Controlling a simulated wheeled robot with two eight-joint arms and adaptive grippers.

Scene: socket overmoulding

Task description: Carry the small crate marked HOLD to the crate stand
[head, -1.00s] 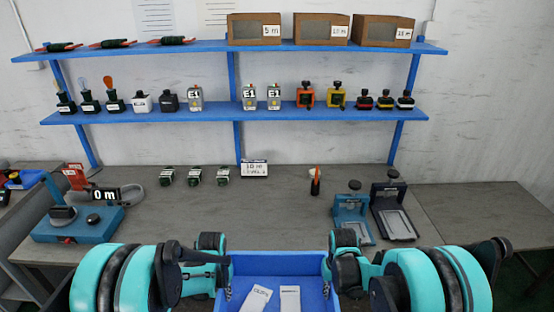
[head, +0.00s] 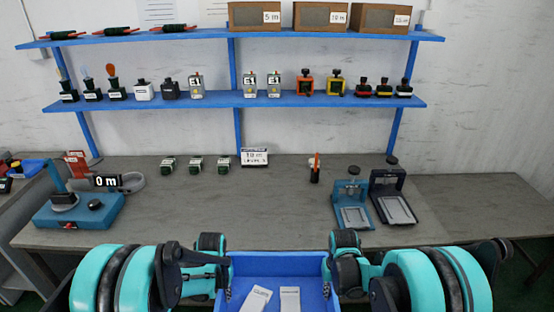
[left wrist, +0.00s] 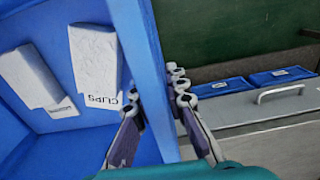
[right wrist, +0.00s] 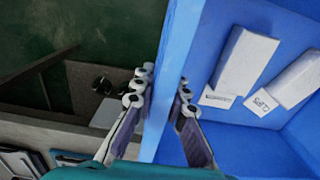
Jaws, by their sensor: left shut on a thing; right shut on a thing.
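A blue crate (head: 270,263) is held between my two grippers at the bottom of the head view, in front of the bench. No HOLD mark is readable on it. Two white labelled blocks lie inside; one reads CLIPS (left wrist: 93,60). My left gripper (head: 226,284) is shut on the crate's left wall, which runs between its fingers in the left wrist view (left wrist: 158,97). My right gripper (head: 328,284) is shut on the right wall, also between its fingers in the right wrist view (right wrist: 160,92). I cannot pick out the crate stand.
The grey bench (head: 250,210) lies ahead, with a gap to the crate. A blue device reading 0 m (head: 80,210) stands at left, two press-like fixtures (head: 352,215) at right. Blue shelves (head: 235,100) hold small tools. Two blue items (left wrist: 260,78) show below in the left wrist view.

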